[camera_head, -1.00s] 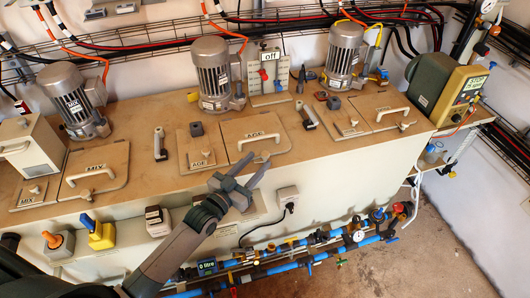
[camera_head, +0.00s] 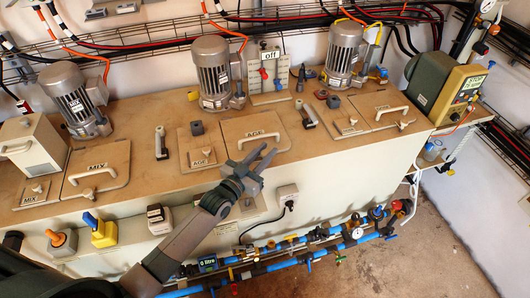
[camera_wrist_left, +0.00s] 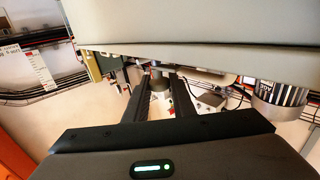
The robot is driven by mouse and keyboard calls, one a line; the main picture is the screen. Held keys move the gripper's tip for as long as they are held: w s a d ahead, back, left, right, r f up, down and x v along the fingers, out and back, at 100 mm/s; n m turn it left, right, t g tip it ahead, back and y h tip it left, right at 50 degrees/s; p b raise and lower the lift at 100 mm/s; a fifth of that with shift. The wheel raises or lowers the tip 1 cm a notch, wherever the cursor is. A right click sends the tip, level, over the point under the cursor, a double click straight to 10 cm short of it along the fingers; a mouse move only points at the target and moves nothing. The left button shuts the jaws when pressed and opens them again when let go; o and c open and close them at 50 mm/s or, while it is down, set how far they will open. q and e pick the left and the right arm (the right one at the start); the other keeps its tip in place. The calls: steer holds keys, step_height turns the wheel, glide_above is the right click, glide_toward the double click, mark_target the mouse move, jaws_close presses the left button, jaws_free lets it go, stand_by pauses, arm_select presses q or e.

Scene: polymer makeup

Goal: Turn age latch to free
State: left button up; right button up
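The age latch (camera_head: 202,157) is a small knob on a square tan plate labelled AGE, on the bench top left of the AGE hatch (camera_head: 236,130) with its pale handle. My left gripper (camera_head: 270,151) is open and empty. In the head view its fingers overlap the front edge of the AGE hatch, to the right of the latch and not touching it. In the left wrist view the two dark fingers (camera_wrist_left: 160,82) are apart with nothing held between them. I cannot make out the latch in that view. My right gripper is not in view.
The MIX hatch (camera_head: 76,181) and its latch plate (camera_head: 34,190) lie left. Motors (camera_head: 211,67) stand along the back. A grey handle (camera_head: 161,142) stands left of the age latch. A socket with a plug (camera_head: 287,194) and blue pipes (camera_head: 292,263) are on the front below.

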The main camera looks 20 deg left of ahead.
arm_select(q)
steer(key=shift+r+n+y+p, duration=0.2)
steer(key=shift+n+y+p, duration=0.2)
steer(key=shift+p, duration=0.2)
steer(key=shift+f+n+t+y+p, duration=0.1)
steer(key=shift+n+t+y+p, duration=0.2)
steer(key=shift+y, duration=0.3)
steer(key=o, duration=1)
steer(key=shift+f, duration=0.1)
steer(key=shift+s+f, duration=0.1)
steer(key=shift+s, duration=0.1)
steer(key=s+a+b, duration=0.3)
steer(key=s+b, duration=0.1)
steer(key=s, duration=1.2)
steer(key=shift+s, duration=0.35)
